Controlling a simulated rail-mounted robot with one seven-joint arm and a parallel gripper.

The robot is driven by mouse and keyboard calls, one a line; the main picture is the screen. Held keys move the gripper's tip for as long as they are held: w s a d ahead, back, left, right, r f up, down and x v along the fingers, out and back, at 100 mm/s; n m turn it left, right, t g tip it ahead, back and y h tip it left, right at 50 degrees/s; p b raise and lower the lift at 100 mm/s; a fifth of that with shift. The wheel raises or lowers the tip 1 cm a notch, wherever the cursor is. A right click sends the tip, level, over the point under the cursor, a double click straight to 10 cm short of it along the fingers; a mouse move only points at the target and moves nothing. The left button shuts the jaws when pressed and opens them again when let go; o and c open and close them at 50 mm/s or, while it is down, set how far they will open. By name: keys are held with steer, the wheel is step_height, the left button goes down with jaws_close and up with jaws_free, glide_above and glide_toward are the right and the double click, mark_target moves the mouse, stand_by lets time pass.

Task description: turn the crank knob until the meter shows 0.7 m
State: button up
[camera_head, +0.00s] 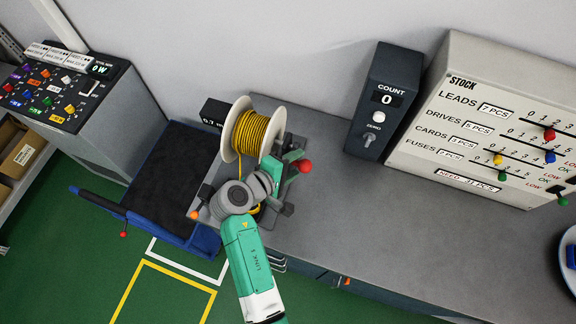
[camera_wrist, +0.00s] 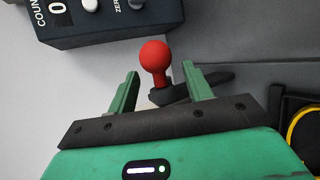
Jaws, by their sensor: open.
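The crank knob (camera_head: 305,166) is a red ball at the right of the spool stand. In the wrist view the knob (camera_wrist: 155,54) stands on a short red stem from a dark crank arm (camera_wrist: 205,83). My gripper (camera_wrist: 160,69) is open, its two green fingers on either side of the stem with visible gaps; the ball shows at and beyond the fingertips. The spool (camera_head: 238,130) holds yellow cable. The meter (camera_head: 212,113) is a black box behind the spool, partly hidden; its small white characters look like 0.7 m.
A COUNT box (camera_head: 384,98) reading 0 and a STOCK panel (camera_head: 480,120) with sliders stand at the back right. The grey bench (camera_head: 400,215) is clear in the middle.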

steer(key=c, duration=1)
steer(key=shift+f, duration=0.1)
steer(key=shift+s+f+b, duration=0.15)
steer(key=shift+f+b, duration=0.25)
steer(key=shift+f, duration=0.25)
steer(key=shift+s+f+b, duration=0.15)
steer(key=shift+f+b, duration=0.25)
steer(key=shift+f, duration=0.25)
steer(key=o, duration=1)
steer(key=shift+r, duration=0.1)
